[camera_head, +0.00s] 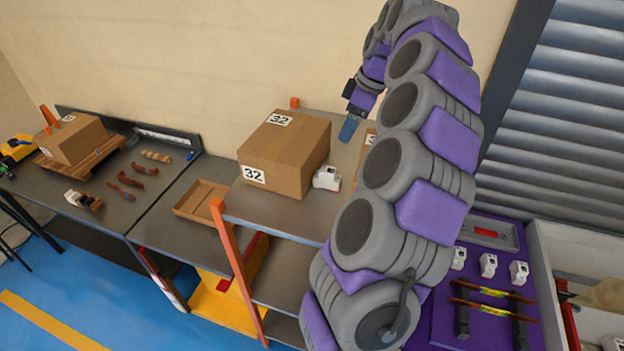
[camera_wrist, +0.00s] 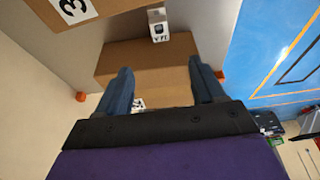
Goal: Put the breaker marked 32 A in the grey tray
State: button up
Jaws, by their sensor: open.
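A white breaker (camera_head: 327,178) stands on the shelf top, right beside a cardboard box labelled 32. A white breaker also shows at the top of the wrist view (camera_wrist: 158,25); its marking is too small to read. More white breakers stand on the purple board (camera_head: 488,265), and one (camera_head: 75,197) is on the left bench; their ratings cannot be read. A grey shallow tray-like piece (camera_head: 488,234) with a red part lies at the back of the purple board; I cannot tell whether it is the grey tray. My gripper (camera_wrist: 162,72) is open and empty, above the shelf top.
The large box labelled 32 (camera_head: 285,155) fills the shelf's middle. A second box (camera_wrist: 145,60) is below my fingers, partly hidden by my arm in the head view. An empty brown tray (camera_head: 200,200) sits on the lower bench. An orange post (camera_head: 235,275) rises at the shelf's front.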

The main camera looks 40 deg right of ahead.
send_near(330, 170)
jog(key=x, duration=0.5)
jog(key=shift+w+a, duration=0.1)
jog(key=shift+w, duration=0.1)
jog(key=shift+x, duration=2.6)
jog(key=shift+s, duration=0.2)
jog(key=c, duration=1.2)
notch_tip(330, 170, up, 18)
